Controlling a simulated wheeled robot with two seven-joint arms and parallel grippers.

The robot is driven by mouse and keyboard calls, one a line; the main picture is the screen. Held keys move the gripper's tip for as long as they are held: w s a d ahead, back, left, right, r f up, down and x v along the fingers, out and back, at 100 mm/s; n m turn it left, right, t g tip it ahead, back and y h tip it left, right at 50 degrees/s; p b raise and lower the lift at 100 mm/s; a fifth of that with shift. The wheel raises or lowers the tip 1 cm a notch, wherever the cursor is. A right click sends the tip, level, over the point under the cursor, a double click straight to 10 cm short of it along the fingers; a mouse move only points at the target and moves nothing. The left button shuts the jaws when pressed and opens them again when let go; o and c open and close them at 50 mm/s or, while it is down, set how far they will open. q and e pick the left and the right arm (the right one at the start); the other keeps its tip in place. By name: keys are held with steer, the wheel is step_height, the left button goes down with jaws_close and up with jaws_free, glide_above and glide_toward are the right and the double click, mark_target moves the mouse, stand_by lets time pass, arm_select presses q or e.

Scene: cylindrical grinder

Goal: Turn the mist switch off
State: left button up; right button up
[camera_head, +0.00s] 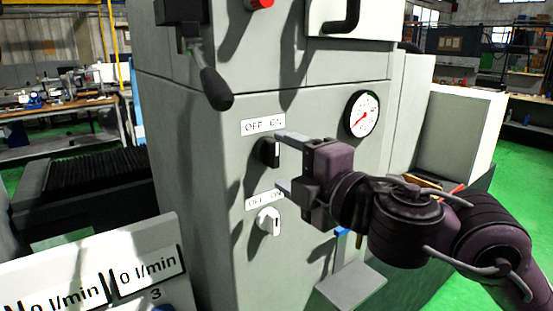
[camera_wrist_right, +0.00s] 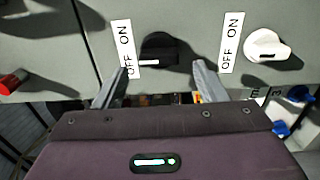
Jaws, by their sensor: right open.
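Two rotary switches sit on the grey machine front, each with an OFF/ON label above it in the head view. The upper one is a black knob (camera_head: 269,153), also in the wrist view (camera_wrist_right: 160,46); the lower one is a white knob (camera_head: 268,222), also in the wrist view (camera_wrist_right: 264,44). Neither label names mist. My right gripper (camera_head: 281,162) is open, its fingers pointing at the panel. In the wrist view my right gripper (camera_wrist_right: 160,69) has its fingertips on either side of the black knob; I cannot tell whether they touch it. My left gripper is out of view.
A black-handled lever (camera_head: 215,88) hangs above the switches. A pressure gauge (camera_head: 361,114) is to their right, and a red button (camera_head: 261,3) is at the top. A flow-meter panel (camera_head: 100,272) labelled l/min stands at the lower left.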

steer(key=v, duration=0.4)
steer(key=shift+f, duration=0.1)
